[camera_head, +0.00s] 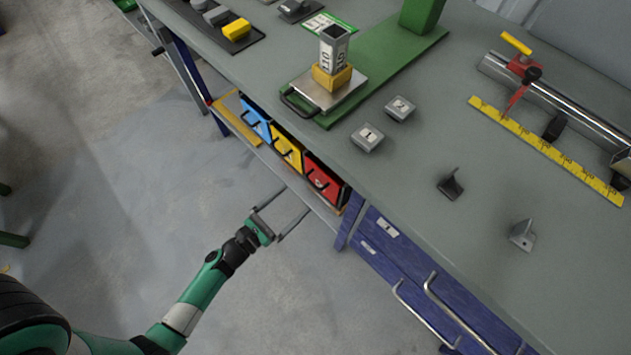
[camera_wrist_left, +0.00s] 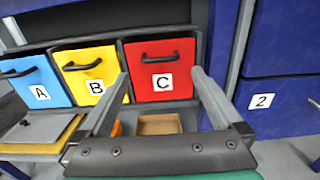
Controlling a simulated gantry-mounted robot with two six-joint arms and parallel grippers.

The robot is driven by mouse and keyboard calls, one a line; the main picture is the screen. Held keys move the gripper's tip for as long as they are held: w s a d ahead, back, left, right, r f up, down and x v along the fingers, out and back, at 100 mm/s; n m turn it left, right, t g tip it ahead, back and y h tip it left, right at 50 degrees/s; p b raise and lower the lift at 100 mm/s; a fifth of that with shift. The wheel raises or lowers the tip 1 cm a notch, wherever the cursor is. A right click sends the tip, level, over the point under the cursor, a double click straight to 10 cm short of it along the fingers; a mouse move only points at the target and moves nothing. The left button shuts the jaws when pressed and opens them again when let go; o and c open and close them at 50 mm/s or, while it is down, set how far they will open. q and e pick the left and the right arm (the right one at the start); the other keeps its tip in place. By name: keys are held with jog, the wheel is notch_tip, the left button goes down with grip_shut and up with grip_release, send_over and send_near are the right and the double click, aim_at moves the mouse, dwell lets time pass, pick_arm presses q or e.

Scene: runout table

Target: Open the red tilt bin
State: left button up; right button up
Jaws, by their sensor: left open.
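The red tilt bin (camera_head: 321,180) sits at the right end of a row of bins under the table's front edge. In the left wrist view the red bin (camera_wrist_left: 160,72) carries a label C and a black handle (camera_wrist_left: 160,58) near its top. Its front looks closed, level with the bins beside it. My left gripper (camera_head: 293,215) is open and empty, in front of the row and apart from the red bin. In the wrist view its fingers (camera_wrist_left: 158,80) stretch toward the red bin, one at each side of its lower front. My right gripper is not in view.
A yellow bin (camera_wrist_left: 93,75) labelled B and a blue bin (camera_wrist_left: 36,82) labelled A stand left of the red one. Blue drawers (camera_head: 430,285) with bar handles are to the right. The grey worktop (camera_head: 400,165) overhangs the bins. The floor in front is clear.

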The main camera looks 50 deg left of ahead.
aim_at(312, 183)
pick_arm(q)
jog(key=w+b, duration=0.1)
jog(key=w, duration=0.7)
jog(key=shift+w+a, duration=0.1)
jog(key=shift+w, duration=0.05)
grip_shut()
